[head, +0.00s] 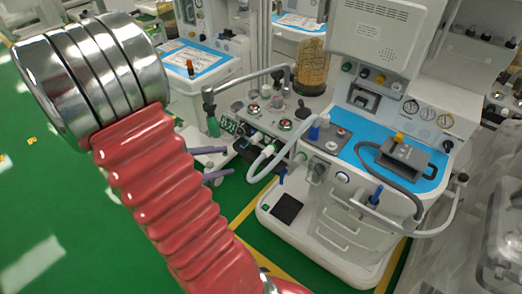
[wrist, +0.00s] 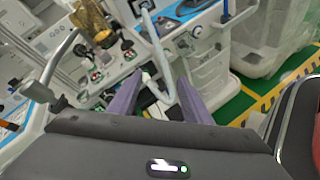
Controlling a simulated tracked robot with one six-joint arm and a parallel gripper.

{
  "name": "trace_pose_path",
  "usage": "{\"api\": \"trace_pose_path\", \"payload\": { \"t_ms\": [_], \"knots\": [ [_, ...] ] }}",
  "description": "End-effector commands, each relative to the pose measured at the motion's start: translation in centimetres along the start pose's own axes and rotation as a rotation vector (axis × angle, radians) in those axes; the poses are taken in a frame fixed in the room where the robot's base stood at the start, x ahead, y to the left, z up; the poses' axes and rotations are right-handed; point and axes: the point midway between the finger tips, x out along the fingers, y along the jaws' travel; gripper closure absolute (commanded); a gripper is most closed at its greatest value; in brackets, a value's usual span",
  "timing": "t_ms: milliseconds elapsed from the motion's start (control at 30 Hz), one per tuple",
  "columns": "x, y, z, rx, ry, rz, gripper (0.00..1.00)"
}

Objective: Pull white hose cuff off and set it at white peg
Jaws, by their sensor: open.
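A pale hose (head: 285,154) loops out from the left side of the right-hand cart. A small white end that looks like the hose cuff (head: 268,150) sits against the grey panel of the cart beside it. It also shows in the wrist view (wrist: 146,76), near the left finger. My gripper (head: 231,160) has purple fingers and is open, a little left of the hose loop and apart from the cuff in the head view. In the wrist view the hose passes between the fingers (wrist: 160,82), with nothing gripped. I cannot pick out the white peg for sure.
The right-hand cart has a blue top (head: 428,180) with a grey block and dark hose. A grey bent tube (head: 255,77) and an amber canister (head: 311,67) stand behind the hose. My red arm covers much of the head view.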

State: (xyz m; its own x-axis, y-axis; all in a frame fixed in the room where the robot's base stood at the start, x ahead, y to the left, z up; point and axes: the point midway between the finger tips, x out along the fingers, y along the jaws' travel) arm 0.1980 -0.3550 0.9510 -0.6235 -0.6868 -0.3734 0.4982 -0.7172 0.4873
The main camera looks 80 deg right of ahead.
Motion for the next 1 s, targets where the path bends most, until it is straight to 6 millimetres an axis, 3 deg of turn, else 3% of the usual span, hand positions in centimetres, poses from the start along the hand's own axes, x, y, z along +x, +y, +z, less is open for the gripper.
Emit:
{"api": "trace_pose_path", "payload": {
  "t_ms": [533,1000],
  "knots": [
    [10.1,1.8,-4.5,-0.322,-0.245,0.216,0.55],
    [17.2,-0.6,-10.9,-0.573,-0.287,0.393,0.55]
  ]
}}
